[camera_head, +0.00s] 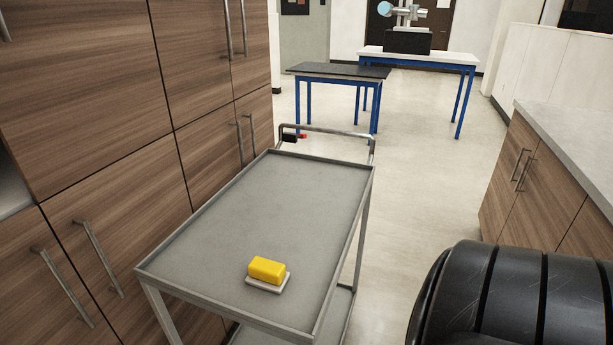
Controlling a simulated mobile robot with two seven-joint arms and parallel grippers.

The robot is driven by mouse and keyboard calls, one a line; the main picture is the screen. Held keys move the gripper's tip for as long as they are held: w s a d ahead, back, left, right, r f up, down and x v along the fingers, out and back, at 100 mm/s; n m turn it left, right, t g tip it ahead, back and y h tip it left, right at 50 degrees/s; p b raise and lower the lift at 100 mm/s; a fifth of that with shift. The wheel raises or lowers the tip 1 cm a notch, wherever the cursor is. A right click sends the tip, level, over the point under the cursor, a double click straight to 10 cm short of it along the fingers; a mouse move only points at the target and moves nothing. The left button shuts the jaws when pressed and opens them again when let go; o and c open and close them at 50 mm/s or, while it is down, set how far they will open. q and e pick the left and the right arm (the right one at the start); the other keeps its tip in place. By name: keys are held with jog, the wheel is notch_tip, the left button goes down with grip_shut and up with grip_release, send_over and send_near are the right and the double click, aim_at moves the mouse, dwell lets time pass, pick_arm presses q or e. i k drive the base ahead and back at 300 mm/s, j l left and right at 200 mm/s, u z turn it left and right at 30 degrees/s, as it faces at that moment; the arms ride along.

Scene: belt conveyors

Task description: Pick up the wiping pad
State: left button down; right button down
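The wiping pad is not labelled; the one thing like it is a yellow block (267,269) on a thin, light grey base (268,283). It lies flat on the top shelf of a grey metal cart (240,215), near the cart's front edge and right of its middle. Nothing covers it. Neither of my grippers is in view.
Wooden cabinets (90,90) with metal handles stand close along the cart's left side. A counter (565,135) stands at the right. Blue-legged tables (340,71) are at the back. The rest of the cart top is bare, and open floor (415,190) lies right of it.

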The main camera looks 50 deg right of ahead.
aim_at(271, 276)
jog(key=z, duration=1.4)
